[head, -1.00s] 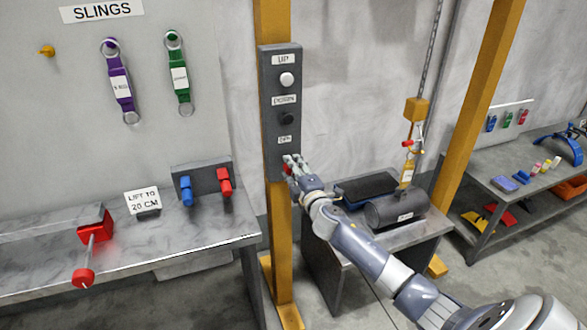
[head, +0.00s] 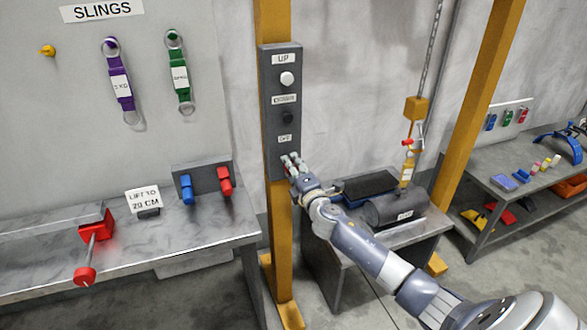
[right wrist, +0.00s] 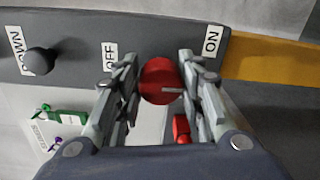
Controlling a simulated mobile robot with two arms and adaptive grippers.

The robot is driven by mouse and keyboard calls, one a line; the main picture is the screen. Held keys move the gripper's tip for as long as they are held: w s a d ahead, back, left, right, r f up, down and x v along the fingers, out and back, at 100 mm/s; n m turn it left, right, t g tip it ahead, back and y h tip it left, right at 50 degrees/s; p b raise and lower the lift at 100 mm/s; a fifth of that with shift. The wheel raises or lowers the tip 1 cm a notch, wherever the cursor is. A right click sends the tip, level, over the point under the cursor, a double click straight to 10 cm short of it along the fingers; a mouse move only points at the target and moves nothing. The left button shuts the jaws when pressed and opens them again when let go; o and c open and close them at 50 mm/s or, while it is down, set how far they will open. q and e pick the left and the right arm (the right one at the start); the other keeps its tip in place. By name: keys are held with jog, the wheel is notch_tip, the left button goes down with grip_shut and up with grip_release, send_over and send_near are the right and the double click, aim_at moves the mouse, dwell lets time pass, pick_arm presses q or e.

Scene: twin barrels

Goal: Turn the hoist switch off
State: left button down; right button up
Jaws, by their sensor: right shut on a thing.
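The hoist control panel (head: 283,112) is a dark grey box on a yellow post. It carries a white UP button (head: 287,79), a black DOWN button (head: 287,118) and an OFF label (head: 285,139). In the right wrist view, the round red switch knob (right wrist: 160,82) sits between the OFF label (right wrist: 110,56) and the ON label (right wrist: 212,42). Its white mark points right, to the ON side. My right gripper (head: 290,163) is shut on this knob, with a finger on each side. In the head view its fingers mostly hide the knob. My left gripper is out of view.
A bench (head: 200,228) on the left holds a block with blue and red handles and a red clamp-like piece. A low table (head: 330,240) behind my right arm bears a dark cylinder (head: 392,210). A yellow hook block (head: 416,108) hangs on a chain.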

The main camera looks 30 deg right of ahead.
jog(key=o, duration=1.1)
jog(key=shift+c, duration=0.2)
jog(key=shift+s, duration=0.1)
jog(key=v, duration=1.2)
jog(key=shift+f, duration=0.15)
